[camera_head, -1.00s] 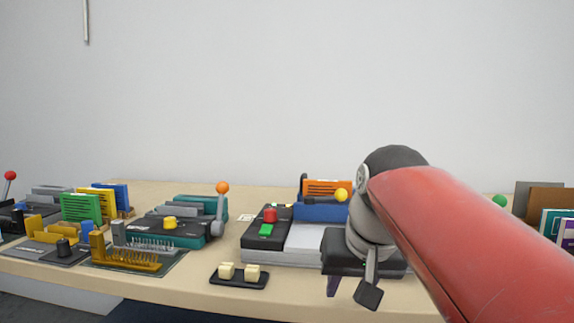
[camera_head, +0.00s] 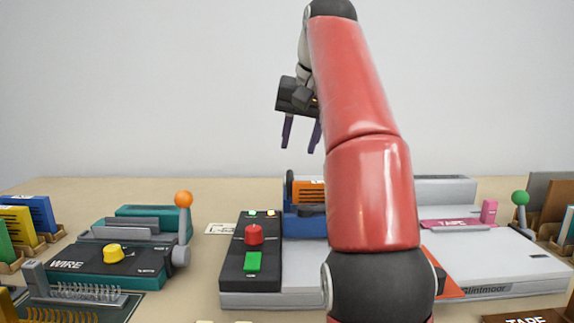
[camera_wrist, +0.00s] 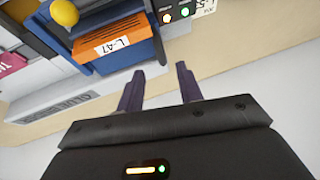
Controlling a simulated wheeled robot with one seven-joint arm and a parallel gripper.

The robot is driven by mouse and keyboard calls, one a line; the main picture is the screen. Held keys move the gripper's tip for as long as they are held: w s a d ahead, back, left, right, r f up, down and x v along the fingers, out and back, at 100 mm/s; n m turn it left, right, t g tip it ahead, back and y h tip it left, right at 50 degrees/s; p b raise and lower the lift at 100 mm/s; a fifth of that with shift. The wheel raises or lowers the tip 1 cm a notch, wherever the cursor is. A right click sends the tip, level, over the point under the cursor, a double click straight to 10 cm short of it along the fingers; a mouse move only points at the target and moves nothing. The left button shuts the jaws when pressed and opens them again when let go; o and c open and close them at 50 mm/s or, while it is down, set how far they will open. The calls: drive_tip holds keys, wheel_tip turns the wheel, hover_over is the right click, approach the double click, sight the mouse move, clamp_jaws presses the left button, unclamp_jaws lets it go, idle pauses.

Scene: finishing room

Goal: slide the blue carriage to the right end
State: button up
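The blue carriage (camera_head: 302,226) sits toward the left of the white machine (camera_head: 270,299), just right of the black control panel (camera_head: 248,282). An orange booklet (camera_head: 311,192) stands in it. My arm hides the carriage's right part in the head view. The wrist view shows the carriage (camera_wrist: 132,57) upside down, with the orange booklet (camera_wrist: 115,48) labelled L-47 and a yellow knob (camera_wrist: 64,12). My gripper (camera_head: 300,150) is above the carriage, apart from it, fingers pointing down. In the wrist view its fingers (camera_wrist: 160,72) are spread with nothing between them.
The control panel bears a red button (camera_head: 254,235) and a green one (camera_head: 253,261). A teal wire machine (camera_head: 120,262) with an orange-knobbed lever (camera_head: 184,200) stands left. A pink tape part (camera_head: 455,225) lies on the bed at right, near a green-knobbed lever (camera_head: 520,199).

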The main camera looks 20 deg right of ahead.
sight(291, 175)
drive_tip(key=shift+b+x, duration=0.7)
drive_tip(key=shift+x, duration=2.85)
drive_tip(key=shift+s, duration=0.1)
clamp_jaws()
